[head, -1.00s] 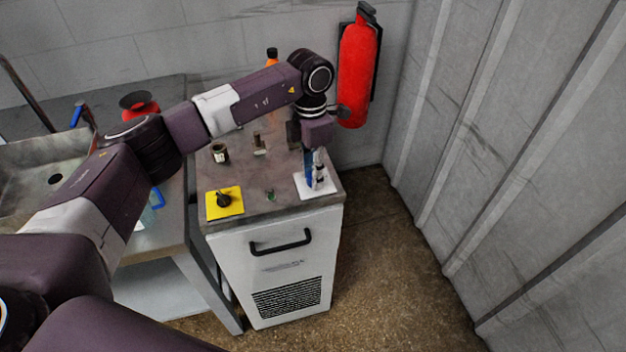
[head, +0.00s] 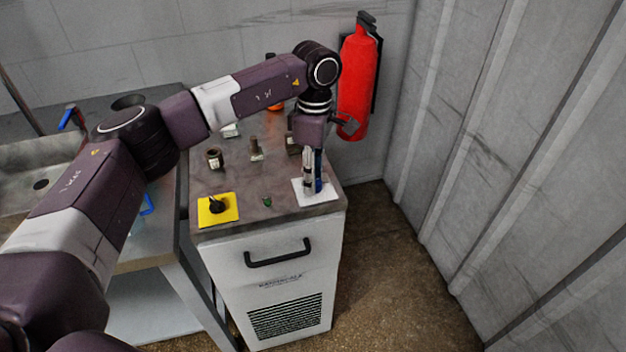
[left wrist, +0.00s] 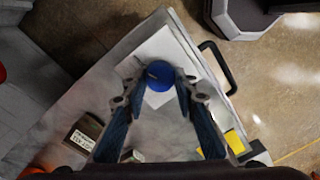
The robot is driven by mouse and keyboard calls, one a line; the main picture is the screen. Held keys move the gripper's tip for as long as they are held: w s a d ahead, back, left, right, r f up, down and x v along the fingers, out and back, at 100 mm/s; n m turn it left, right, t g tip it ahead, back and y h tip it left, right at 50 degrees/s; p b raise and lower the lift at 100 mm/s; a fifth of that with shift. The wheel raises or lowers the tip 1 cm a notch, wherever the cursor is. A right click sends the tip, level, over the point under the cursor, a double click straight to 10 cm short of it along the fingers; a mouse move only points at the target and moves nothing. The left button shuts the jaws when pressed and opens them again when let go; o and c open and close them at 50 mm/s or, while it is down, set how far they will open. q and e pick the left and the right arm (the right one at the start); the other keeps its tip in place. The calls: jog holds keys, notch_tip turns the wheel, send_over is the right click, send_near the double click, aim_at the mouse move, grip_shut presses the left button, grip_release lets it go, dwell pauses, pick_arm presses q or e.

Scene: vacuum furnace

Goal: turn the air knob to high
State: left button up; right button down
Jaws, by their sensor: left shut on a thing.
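A round blue knob (left wrist: 158,82) sits on a white square plate (left wrist: 160,45) at the front right corner of the cabinet top. The plate also shows in the head view (head: 327,198). My left gripper (head: 313,187) points down over this plate, with a finger on each side of the blue knob, shut on it. In the head view the fingers mostly hide the knob. A black knob (head: 216,204) stands on a yellow plate (head: 230,213) at the front left of the cabinet top. I cannot read any label on the plates. My right gripper is not in view.
A small green part (head: 267,202) lies between the two plates. Several small fittings stand behind, including a dark cup-like one (head: 214,158). A red fire extinguisher (head: 358,75) hangs on the wall near my wrist. A black handle (head: 278,254) sticks out of the cabinet front.

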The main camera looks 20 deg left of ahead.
pick_arm(q)
jog(key=shift+w+r+m, duration=0.1)
jog(key=shift+r+m, duration=0.1)
jog(key=shift+m, duration=0.1)
jog(key=o, duration=1.2)
jog(key=shift+f, duration=0.1)
jog(key=shift+c, duration=0.2)
notch_tip(320, 180, up, 12)
jog(key=shift+w, duration=0.25)
